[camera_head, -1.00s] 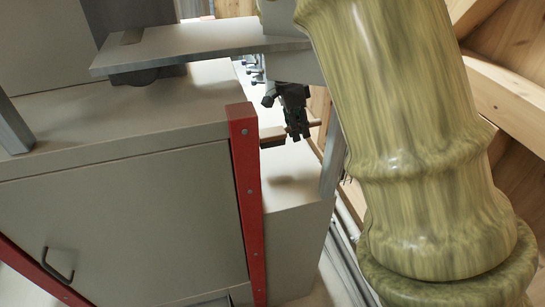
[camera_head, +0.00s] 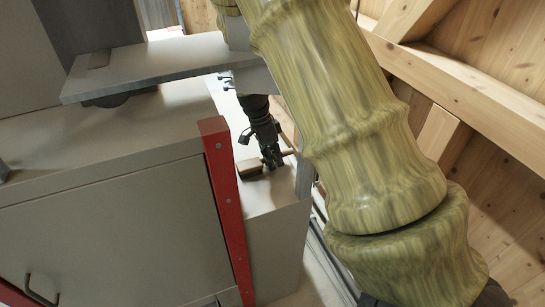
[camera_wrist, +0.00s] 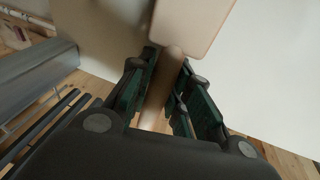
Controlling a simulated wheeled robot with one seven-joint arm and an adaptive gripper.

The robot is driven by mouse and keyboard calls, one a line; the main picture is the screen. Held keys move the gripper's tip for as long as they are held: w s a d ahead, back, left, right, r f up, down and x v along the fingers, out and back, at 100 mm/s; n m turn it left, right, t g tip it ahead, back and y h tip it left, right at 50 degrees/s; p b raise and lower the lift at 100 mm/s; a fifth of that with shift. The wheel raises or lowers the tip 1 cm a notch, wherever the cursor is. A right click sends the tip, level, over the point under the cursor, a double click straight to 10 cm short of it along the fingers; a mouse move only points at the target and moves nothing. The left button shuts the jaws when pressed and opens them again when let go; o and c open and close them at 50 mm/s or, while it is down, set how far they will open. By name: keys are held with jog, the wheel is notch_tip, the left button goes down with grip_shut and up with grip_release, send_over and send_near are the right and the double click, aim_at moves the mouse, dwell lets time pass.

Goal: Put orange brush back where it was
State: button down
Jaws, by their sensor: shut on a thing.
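The brush, brown-orange in this light, has its block-shaped head (camera_head: 250,168) to the left of my gripper (camera_head: 271,160) in the head view. Its thin handle pokes out on the gripper's right. My gripper is shut on the handle. In the wrist view the handle (camera_wrist: 160,88) runs between the dark green fingers (camera_wrist: 168,72), and the pale head (camera_wrist: 190,22) lies beyond the fingertips. The brush is over the light grey ledge (camera_head: 262,197) behind the red post. I cannot tell whether it touches the ledge.
The red post (camera_head: 226,205) and grey cabinet (camera_head: 120,235) stand in front and left of the brush. A flat grey plate (camera_head: 150,66) juts out above. Wooden beams (camera_head: 465,75) are at the right. The ledge around the brush looks clear.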

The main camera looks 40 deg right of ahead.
jog(key=shift+s+a+r, duration=0.1)
jog(key=c, duration=1.6)
grip_release()
jog(key=shift+f, duration=0.2)
jog(key=shift+r, duration=0.15)
jog(key=b+v, duration=0.4)
jog(key=v, duration=0.8)
